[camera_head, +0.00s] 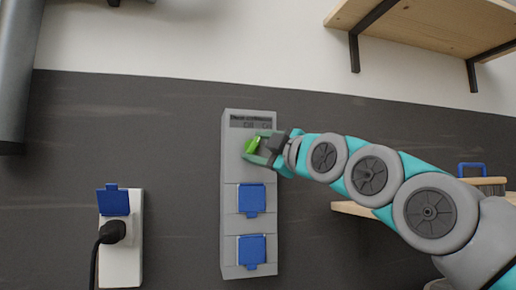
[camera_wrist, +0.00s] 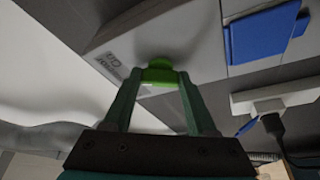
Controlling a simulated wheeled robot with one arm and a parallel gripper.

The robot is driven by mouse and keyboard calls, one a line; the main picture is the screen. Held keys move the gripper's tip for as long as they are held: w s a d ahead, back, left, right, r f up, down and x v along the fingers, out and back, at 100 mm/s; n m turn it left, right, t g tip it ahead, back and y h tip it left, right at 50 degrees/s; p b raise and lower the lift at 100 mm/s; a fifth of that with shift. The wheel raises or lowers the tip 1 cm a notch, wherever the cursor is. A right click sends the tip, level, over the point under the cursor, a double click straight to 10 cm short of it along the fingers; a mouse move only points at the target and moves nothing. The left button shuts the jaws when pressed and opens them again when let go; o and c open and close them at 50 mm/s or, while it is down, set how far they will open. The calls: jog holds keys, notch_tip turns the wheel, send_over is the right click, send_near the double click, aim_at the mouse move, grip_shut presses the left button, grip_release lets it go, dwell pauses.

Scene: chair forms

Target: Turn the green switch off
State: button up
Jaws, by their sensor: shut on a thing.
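The green switch (camera_head: 252,145) is a bright green knob on the upper part of a tall grey panel (camera_head: 229,220) on the wall. My gripper (camera_head: 263,148) reaches it from the right, in front of the panel. In the wrist view the two fingers of my gripper (camera_wrist: 158,84) are shut on the green switch (camera_wrist: 158,73), one on each side. The fingers cover part of the switch. Small dark lettering sits by the switch, too small to read.
Below the switch, the panel has two blue-covered sockets (camera_head: 252,198). A white socket box (camera_head: 120,255) with a raised blue lid and a black plug (camera_head: 112,231) is at the left. A wooden shelf (camera_head: 430,22) hangs at upper right, another shelf (camera_head: 350,208) lower right.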

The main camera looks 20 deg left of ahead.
jog(key=n+g, duration=0.1)
jog(key=n, duration=0.1)
jog(key=shift+r+n, duration=0.15)
jog(key=shift+n, duration=0.75)
jog(key=shift+n+g+h, duration=0.4)
jog(key=shift+n+g, duration=0.2)
jog(key=shift+n, duration=0.8)
jog(key=o, duration=1.4)
jog(key=shift+c, duration=0.2)
jog(key=shift+s+d, duration=0.1)
